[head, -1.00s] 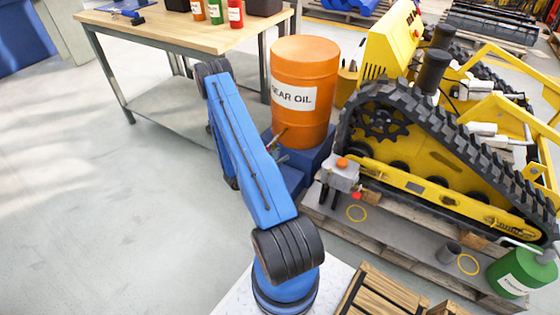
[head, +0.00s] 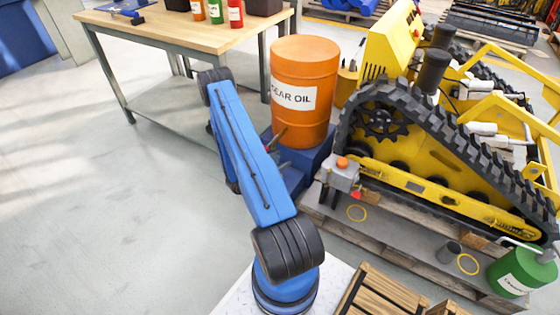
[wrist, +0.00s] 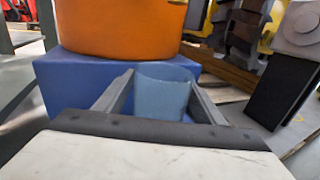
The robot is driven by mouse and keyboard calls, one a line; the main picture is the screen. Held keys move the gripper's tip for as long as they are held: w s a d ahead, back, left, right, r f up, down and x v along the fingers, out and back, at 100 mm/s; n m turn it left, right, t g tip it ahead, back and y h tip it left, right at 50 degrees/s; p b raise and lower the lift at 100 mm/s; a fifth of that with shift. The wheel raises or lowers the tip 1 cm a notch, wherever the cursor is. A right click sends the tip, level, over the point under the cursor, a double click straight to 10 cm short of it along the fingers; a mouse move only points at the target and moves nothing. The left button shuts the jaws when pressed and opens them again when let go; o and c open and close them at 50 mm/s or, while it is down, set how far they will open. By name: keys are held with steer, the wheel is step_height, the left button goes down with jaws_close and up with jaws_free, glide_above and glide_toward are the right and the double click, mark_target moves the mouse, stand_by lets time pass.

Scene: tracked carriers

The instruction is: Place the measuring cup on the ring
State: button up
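A translucent bluish measuring cup (wrist: 162,92) stands between the two fingers of my gripper (wrist: 161,88) in the wrist view. The fingers lie against its left and right sides, so my gripper looks shut on it. The cup looks upright, in front of a blue block (wrist: 75,80); its lower part is hidden. In the head view my arm hides most of the gripper, and the cup cannot be made out. Two yellow rings lie on the grey deck: one ring (head: 357,221) below the grey box, another ring (head: 477,271) beside a small dark grey cup (head: 448,253).
An orange gear oil drum (head: 305,75) stands on the blue block, close to the gripper. A yellow tracked machine (head: 430,160) rises behind the deck (head: 400,236). A grey box with an orange knob (head: 340,174) and a green can (head: 522,272) stand near the rings.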

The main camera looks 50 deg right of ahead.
steer(key=shift+r, duration=0.1)
steer(key=v, duration=1.1)
steer(key=s+a+r+m+g+y, duration=0.1)
steer(key=a+r+m+y, duration=0.4)
steer(key=r, duration=1.1)
steer(key=s+a+r+m+g+y, duration=0.15)
steer(key=a+r+m, duration=0.5)
steer(key=r, duration=0.95)
steer(key=s+a+r+m+t+y, duration=0.1)
steer(key=s+a+r+t+y, duration=0.2)
steer(key=a, duration=0.6)
steer(key=s+a+r+m+t+y, duration=0.1)
steer(key=s+a+r+t+y, duration=0.3)
steer(key=s+a+r, duration=0.4)
steer(key=s+a+r+m+t+y, duration=0.1)
steer(key=s+a+r+t+y, duration=0.2)
steer(key=s+a+r+t, duration=0.3)
steer(key=a+r, duration=0.3)
steer(key=a, duration=0.2)
steer(key=shift+y, duration=0.35)
steer(key=shift+r, duration=0.1)
